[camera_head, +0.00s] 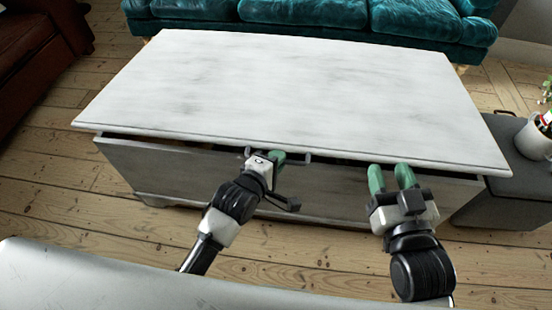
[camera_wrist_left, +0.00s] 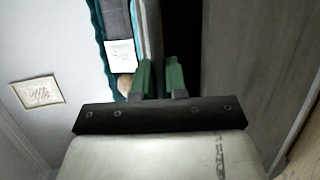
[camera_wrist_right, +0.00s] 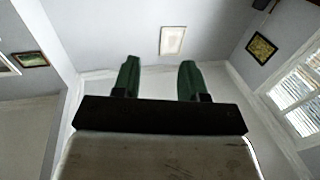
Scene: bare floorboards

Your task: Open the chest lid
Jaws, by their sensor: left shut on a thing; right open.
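The chest (camera_head: 150,168) stands in front of me with a pale, grey-streaked lid (camera_head: 290,85). The lid is slightly raised at the front, with a dark gap between it and the body. My left gripper (camera_head: 279,158) is shut on the lid's front edge near the middle; its fingers partly hide the hold. In the left wrist view, the fingers (camera_wrist_left: 160,78) are at the lid's edge, beside the dark opening. My right gripper (camera_head: 390,177) is open and empty, in front of the lid's front edge, right of the left one. In the right wrist view, nothing is between its fingers (camera_wrist_right: 160,80).
A teal sofa (camera_head: 320,18) stands close behind the chest. A brown leather seat (camera_head: 35,50) is at the far left. A grey side table (camera_head: 500,175) with a white pot (camera_head: 533,138) stands close on the right. Bare floorboards (camera_head: 60,190) are free at the left.

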